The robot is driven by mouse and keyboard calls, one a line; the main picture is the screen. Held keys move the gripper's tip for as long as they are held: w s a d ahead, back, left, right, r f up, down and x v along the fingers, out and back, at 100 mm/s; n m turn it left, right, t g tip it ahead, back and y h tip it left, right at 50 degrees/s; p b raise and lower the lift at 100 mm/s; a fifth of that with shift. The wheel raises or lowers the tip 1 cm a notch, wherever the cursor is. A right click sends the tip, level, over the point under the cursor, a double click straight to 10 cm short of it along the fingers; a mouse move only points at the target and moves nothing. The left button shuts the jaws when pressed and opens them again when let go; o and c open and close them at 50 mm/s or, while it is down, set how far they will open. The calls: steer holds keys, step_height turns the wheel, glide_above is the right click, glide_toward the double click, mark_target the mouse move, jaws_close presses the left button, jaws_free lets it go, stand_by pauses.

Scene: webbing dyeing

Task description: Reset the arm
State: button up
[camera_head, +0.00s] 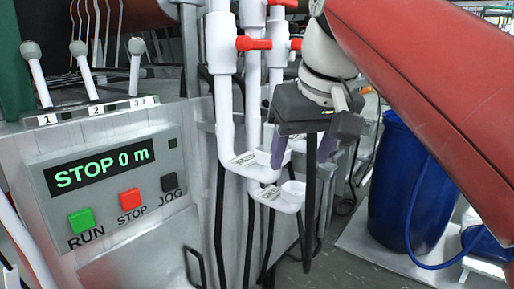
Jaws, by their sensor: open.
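My gripper (303,156) hangs at the upper middle, with its dark grey body and two purple-grey fingers pointing down. My red arm comes in from the upper right. The left finger overlaps the white cups (276,161) at the lower ends of the white pipes in the picture; I cannot tell whether they touch.
A machine panel at left has a display (98,167) reading "STOP 0 m", a green RUN button (82,221), a red STOP button (130,199) and a black JOG button (168,183). Above are numbered levers (86,69). A blue barrel (405,190) stands right.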

steer(key=s+d+f+m, duration=0.1)
steer(key=s+d+f, duration=0.2)
steer(key=f, duration=0.6)
steer(key=s+d+f+m+h, duration=0.1)
steer(key=s+f, duration=0.3)
steer(key=f, duration=0.5)
steer(key=s+d+f+m+t, duration=0.1)
steer(key=s+d+f, duration=0.3)
steer(key=f, duration=0.6)
steer(key=shift+d+m, duration=0.3)
steer(key=shift+f, duration=0.1)
steer(key=shift+c, duration=0.3)
